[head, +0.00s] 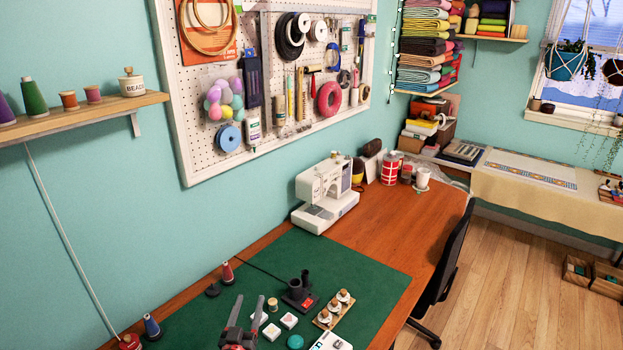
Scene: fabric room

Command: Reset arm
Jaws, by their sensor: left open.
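My left gripper (248,312) shows at the bottom of the head view, over the green mat (365,268) on the wooden table. Its two dark fingers stand apart and nothing is seen held between them. Small white square pieces (289,320) lie just right of the fingers, and a small spool (272,304) stands a little beyond them. Whether the fingers touch any of these I cannot tell. My right gripper is not in view.
A black device (299,295), a wooden holder with several round-topped pieces (335,308) and a teal round piece (295,342) are on the mat. A sewing machine (326,196) stands behind. A black chair (447,262) is at the right edge. The mat's far right is clear.

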